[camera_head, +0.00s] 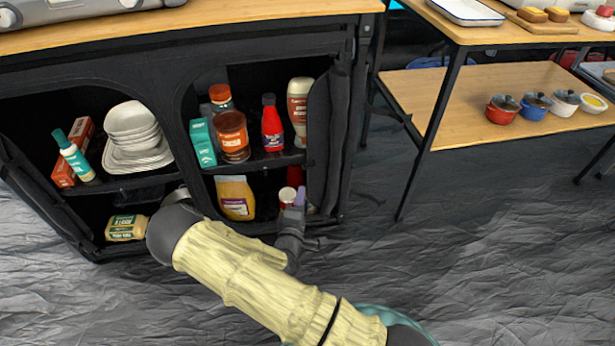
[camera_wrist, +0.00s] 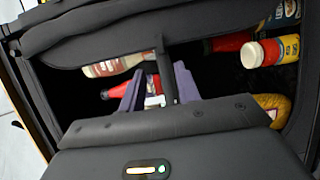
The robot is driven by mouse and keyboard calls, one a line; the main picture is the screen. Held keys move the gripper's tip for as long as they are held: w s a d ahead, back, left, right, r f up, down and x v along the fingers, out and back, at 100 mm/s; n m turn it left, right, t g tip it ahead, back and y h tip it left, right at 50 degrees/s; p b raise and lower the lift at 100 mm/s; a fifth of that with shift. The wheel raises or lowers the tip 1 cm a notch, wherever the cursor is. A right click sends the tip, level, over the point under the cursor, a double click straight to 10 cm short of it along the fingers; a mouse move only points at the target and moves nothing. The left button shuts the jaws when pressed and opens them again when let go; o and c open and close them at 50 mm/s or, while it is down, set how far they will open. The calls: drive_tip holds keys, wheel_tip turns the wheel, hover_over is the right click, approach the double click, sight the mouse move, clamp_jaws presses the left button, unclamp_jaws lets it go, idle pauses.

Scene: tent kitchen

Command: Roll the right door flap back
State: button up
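The black fabric cabinet (camera_head: 180,73) has two open compartments. The right door flap (camera_head: 320,135) is a dark panel standing along the right side of the right opening, with its inner edge bowed. My gripper (camera_head: 297,198) is low in front of that opening, near the flap's lower part. In the wrist view my gripper's purple fingers (camera_wrist: 156,88) stand apart. A narrow dark strip (camera_wrist: 165,72) shows between them, and I cannot tell whether they touch it.
The right compartment holds a red bottle (camera_head: 272,125), a brown jar (camera_head: 233,136) and a yellow bottle (camera_head: 236,197). Plates (camera_head: 135,140) are in the left compartment. A table leg (camera_head: 433,140) stands to the right. The floor (camera_head: 480,240) between is clear.

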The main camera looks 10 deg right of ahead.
sight(309, 169)
drive_tip(key=b+x, duration=0.3)
drive_tip(key=x, duration=0.7)
drive_tip(key=shift+s+b, duration=0.1)
drive_tip(key=shift+b, duration=0.25)
drive_tip(key=shift+w+d+r, duration=0.1)
drive_tip(key=shift+w+d, duration=0.05)
drive_tip(key=shift+w, duration=0.2)
clamp_jaws()
